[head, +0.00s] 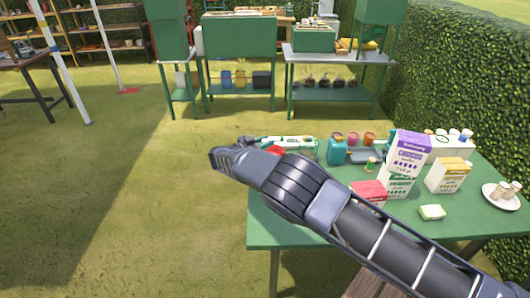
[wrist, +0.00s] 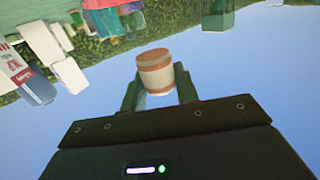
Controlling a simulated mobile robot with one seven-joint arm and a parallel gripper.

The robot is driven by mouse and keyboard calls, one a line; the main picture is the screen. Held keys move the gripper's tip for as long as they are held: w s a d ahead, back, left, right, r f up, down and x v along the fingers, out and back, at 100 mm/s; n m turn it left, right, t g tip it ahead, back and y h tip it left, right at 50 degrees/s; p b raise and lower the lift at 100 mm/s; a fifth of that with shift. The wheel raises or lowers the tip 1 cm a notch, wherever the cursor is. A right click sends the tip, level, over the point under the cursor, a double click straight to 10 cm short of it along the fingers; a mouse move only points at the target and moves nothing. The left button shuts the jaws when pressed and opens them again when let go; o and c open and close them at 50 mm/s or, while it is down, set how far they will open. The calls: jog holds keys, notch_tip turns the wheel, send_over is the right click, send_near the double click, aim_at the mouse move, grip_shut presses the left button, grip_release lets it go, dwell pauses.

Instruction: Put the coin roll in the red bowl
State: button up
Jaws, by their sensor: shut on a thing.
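The coin roll (wrist: 155,72) is a short copper-brown cylinder with a pale band. It sits between the two fingers of my gripper (wrist: 157,90) in the wrist view, and the fingers are shut on it. In the head view my gripper (head: 216,158) is in the air off the left end of the green table, and the coin roll cannot be made out there. A small red patch (head: 277,151) shows just behind my arm at the table's far left; it may be the red bowl, mostly hidden.
The green table (head: 290,222) holds a teal bottle (head: 337,151), several cartons, a red box (head: 369,192), a soap-like block (head: 432,212) and a white plate (head: 498,203) with small rolls. A hedge (head: 448,80) stands at right. Grass left of the table is clear.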

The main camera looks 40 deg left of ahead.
jog(key=shift+f, duration=2.55)
jog(key=shift+f, duration=0.6)
jog(key=o, duration=1.1)
jog(key=shift+c, duration=0.2)
jog(key=shift+r, duration=0.2)
jog(key=shift+r, duration=0.4)
jog(key=v, duration=1.2)
